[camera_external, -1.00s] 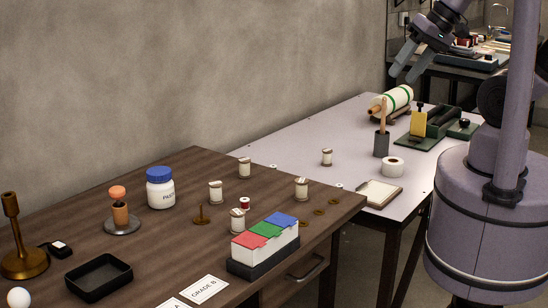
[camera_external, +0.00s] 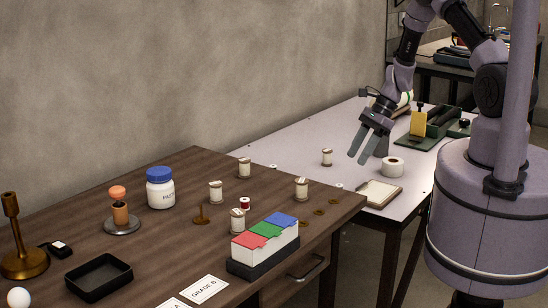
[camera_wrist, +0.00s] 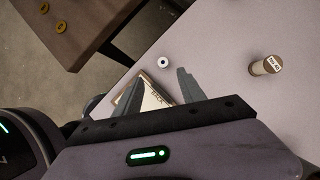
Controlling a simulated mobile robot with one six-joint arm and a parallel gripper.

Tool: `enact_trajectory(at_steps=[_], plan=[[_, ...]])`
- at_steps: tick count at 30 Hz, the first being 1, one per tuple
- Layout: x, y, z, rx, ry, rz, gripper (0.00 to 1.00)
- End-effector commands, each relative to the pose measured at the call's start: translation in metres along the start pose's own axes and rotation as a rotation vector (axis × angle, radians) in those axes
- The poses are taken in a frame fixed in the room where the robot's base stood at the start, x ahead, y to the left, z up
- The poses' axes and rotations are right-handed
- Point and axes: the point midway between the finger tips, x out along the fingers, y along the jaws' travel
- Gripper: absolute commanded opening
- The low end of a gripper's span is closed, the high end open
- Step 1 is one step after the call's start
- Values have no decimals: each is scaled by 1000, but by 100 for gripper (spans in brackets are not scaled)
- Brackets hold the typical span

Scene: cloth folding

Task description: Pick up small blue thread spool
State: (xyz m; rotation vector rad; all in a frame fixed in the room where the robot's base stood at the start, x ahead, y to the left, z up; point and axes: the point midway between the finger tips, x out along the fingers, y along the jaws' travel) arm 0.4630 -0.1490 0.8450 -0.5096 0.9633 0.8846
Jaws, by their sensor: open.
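No clearly blue spool shows in either view. A small white-topped disc with a dark centre, perhaps a small spool seen from above, lies on the pale table in the wrist view (camera_wrist: 163,62); its side colour is hidden. A small pale top near the table seam in the external view (camera_external: 339,186) may be the same thing. A larger cream spool (camera_external: 327,157) stands on the pale table and shows with its label in the wrist view (camera_wrist: 265,66). My gripper (camera_external: 358,158) is open and empty, above the pale table, pointing down and left; its fingers show in the wrist view (camera_wrist: 161,78).
The brown table (camera_external: 150,240) holds several cream spools, a small red spool (camera_external: 244,203), a paste jar (camera_external: 160,188), and a box with red, green and blue tops (camera_external: 264,247).

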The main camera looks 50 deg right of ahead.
Motion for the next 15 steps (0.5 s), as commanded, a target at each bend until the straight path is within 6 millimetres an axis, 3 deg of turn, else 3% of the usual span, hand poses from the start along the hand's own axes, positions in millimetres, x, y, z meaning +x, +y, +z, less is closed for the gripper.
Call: enact_trajectory(at_steps=[1, 3, 11, 15], plan=[[19, 1, -3, -2, 1, 3, 47], [34, 0, -2, -3, 0, 2, 47], [61, -2, -1, -4, 0, 1, 47], [90, -6, -3, -5, 0, 3, 47]])
